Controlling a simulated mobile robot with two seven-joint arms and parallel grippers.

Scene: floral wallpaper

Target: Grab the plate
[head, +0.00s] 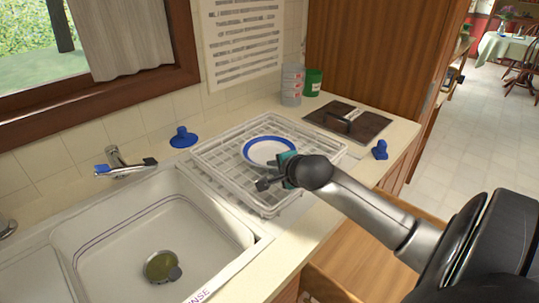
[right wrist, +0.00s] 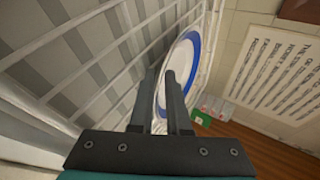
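The plate (head: 268,151) is white with a blue rim and lies in the white wire dish rack (head: 212,150) on the counter. My right gripper (head: 268,183) is over the near side of the rack, at the plate's near edge. In the right wrist view, the two dark fingers (right wrist: 162,85) stand a little apart, with a narrow gap between them. The plate (right wrist: 187,48) shows edge-on-ish just beyond and between the fingertips. I cannot see clear contact with its rim. My left gripper is not in view.
The sink (head: 150,240) with a faucet (head: 125,163) lies left of the rack. A blue object (head: 183,138) stands behind it and another (head: 380,150) at the right counter edge. Cans (head: 292,85), a green cup (head: 313,82) and a dark cooktop (head: 347,122) stand at the back.

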